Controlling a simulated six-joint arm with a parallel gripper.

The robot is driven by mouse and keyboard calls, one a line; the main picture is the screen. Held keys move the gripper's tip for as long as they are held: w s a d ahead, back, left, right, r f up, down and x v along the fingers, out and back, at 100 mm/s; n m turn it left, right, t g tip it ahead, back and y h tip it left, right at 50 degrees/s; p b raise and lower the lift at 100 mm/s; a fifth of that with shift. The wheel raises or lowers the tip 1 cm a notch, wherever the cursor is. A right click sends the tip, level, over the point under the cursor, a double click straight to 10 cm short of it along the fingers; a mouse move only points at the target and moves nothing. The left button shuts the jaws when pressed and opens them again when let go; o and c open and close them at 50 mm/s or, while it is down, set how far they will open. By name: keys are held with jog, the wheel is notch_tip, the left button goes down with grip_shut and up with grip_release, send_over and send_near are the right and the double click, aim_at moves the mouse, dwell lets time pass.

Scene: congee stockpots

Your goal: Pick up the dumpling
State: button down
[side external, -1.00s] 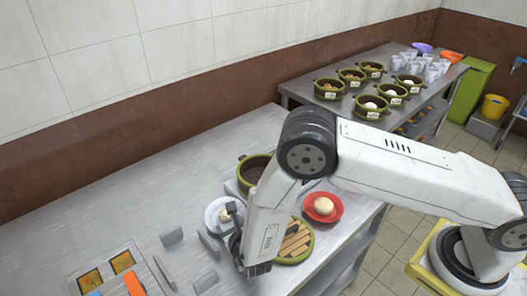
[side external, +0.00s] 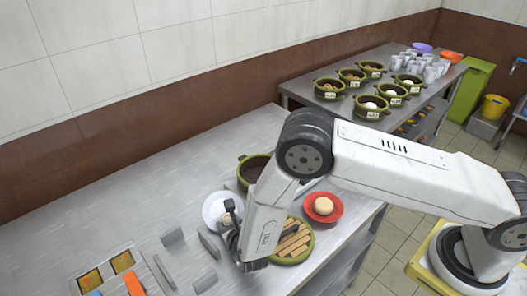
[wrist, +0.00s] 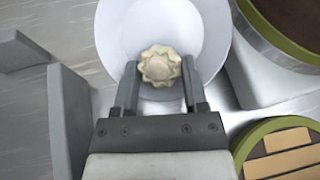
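The dumpling (wrist: 160,65) is pale and round with a pleated, scalloped edge. It sits on a white plate (wrist: 108,32); in the side view the plate (side external: 213,205) lies on the metal table, and the dumpling (side external: 226,219) is partly hidden by my gripper (side external: 232,213). In the wrist view my gripper (wrist: 159,72) is open, with one finger on each side of the dumpling. Narrow gaps seem to remain between the fingertips and the dumpling.
A green-rimmed pot (side external: 246,172) stands close behind the plate. A round slatted board (side external: 297,243) and a red plate (side external: 336,209) with a pale bun (side external: 323,206) lie to the right. Upright grey plates (side external: 209,245) stand at left. The table's back left is clear.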

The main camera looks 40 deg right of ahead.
jog(key=shift+r, duration=0.2)
jog(key=shift+w+r, duration=0.1)
jog(key=shift+r, duration=0.65)
jog(key=s+d+r, duration=0.4)
jog(key=s+r, duration=0.7)
jog(key=s, duration=0.2)
jog(key=shift+s+r, duration=0.15)
jog(key=shift+s, duration=0.1)
jog(key=shift+w+d, duration=0.1)
